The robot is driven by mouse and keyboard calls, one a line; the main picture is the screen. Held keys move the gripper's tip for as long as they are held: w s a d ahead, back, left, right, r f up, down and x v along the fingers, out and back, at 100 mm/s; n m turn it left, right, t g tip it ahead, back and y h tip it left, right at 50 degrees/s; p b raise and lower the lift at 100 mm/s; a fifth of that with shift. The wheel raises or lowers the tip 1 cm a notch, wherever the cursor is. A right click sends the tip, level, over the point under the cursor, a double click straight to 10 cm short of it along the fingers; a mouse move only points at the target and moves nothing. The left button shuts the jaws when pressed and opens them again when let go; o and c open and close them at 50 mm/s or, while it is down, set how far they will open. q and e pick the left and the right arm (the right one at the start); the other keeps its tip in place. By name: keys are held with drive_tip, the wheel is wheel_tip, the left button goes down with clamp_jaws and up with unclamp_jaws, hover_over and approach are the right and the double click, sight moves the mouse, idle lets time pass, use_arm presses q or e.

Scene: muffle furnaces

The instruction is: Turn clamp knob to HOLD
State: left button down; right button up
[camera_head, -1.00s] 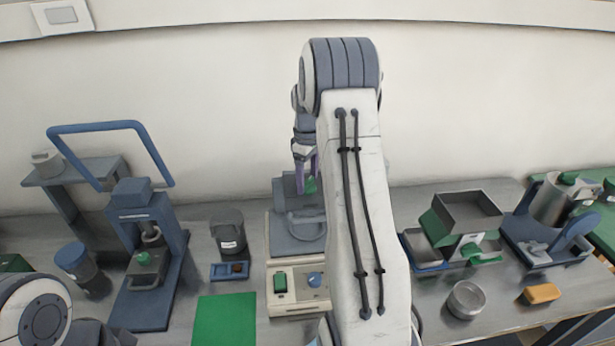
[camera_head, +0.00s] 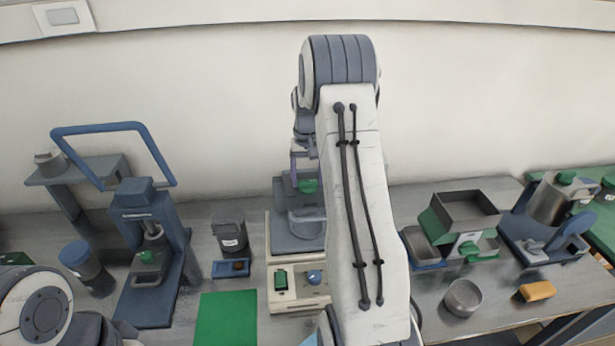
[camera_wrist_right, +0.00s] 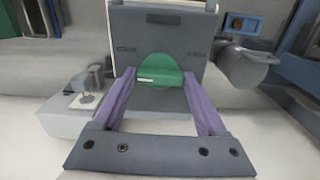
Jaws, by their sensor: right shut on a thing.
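The green clamp knob (camera_head: 308,186) is on the grey upper part of a machine (camera_head: 296,243) at the middle of the bench. In the right wrist view the knob (camera_wrist_right: 160,72) is a round green disc with a short white mark pointing left. My right gripper (camera_wrist_right: 158,84) has its two purple fingers shut on the knob's sides. In the head view the right gripper (camera_head: 301,165) shows partly behind my arm. Small labels show left and right on the grey panel (camera_wrist_right: 160,40), too small to read. My left gripper is not in view.
The machine's front has a green switch (camera_head: 281,281) and a blue dial (camera_head: 314,277). A blue press (camera_head: 150,250) and black jar (camera_head: 229,233) stand left, a green mat (camera_head: 226,318) in front. A metal bin (camera_head: 466,212) and cup (camera_head: 464,298) stand right.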

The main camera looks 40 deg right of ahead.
sight(307, 181)
drive_tip(key=m, duration=0.4)
drive_tip(key=shift+w+m, duration=0.1)
drive_tip(key=shift+m, duration=0.2)
idle(0.3)
drive_tip(key=o, duration=1.3)
drive_tip(key=shift+r, duration=0.1)
drive_tip(key=shift+d+r, duration=0.1)
drive_tip(key=shift+r, duration=0.15)
wheel_tip(307, 181, up, 10)
drive_tip(key=b, duration=0.2)
drive_tip(key=shift+f, duration=0.1)
